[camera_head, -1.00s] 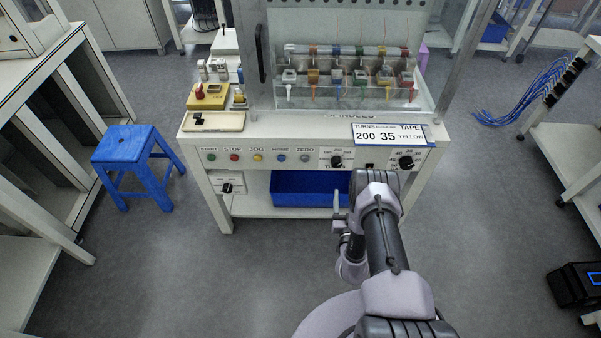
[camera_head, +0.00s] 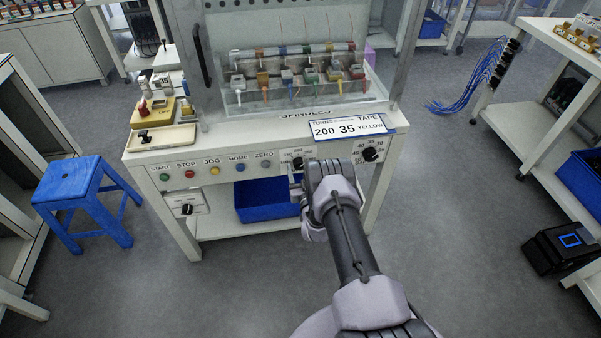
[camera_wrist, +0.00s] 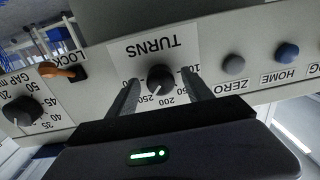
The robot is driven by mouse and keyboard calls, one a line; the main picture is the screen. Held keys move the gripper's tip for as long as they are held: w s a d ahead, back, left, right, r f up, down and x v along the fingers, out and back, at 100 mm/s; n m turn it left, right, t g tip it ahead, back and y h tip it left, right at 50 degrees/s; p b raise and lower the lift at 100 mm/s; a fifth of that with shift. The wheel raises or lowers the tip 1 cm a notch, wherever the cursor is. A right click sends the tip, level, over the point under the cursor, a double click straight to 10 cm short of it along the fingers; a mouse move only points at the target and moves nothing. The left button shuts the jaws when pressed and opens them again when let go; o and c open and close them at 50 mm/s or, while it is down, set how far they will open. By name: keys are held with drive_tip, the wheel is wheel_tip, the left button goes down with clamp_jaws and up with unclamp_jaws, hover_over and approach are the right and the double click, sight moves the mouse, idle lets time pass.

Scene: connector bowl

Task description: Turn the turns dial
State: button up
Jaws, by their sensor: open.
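The turns dial (camera_wrist: 160,79) is a round black knob on the white front panel, under the TURNS label, which appears upside down in the wrist view. Numbers including 200 and 250 ring it; I cannot tell its exact setting. In the head view the dial (camera_head: 298,163) shows just above my wrist. My gripper (camera_wrist: 161,86) is open, its two dark fingers on either side of the dial in the wrist view. No contact is visible. In the head view my wrist and arm hide most of my gripper (camera_head: 297,182).
A sign (camera_head: 346,127) reads turns 200, 35 and tape yellow. The gap dial (camera_head: 371,154) is right of the turns dial. An orange lock lever (camera_wrist: 58,71) sits between them. Several push buttons (camera_head: 212,170) line the panel's left. A blue bin (camera_head: 262,202) is below.

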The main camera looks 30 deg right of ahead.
clamp_jaws()
drive_tip(key=shift+n, duration=0.4)
drive_tip(key=n, duration=0.3)
drive_tip(key=shift+n, duration=2.4)
unclamp_jaws()
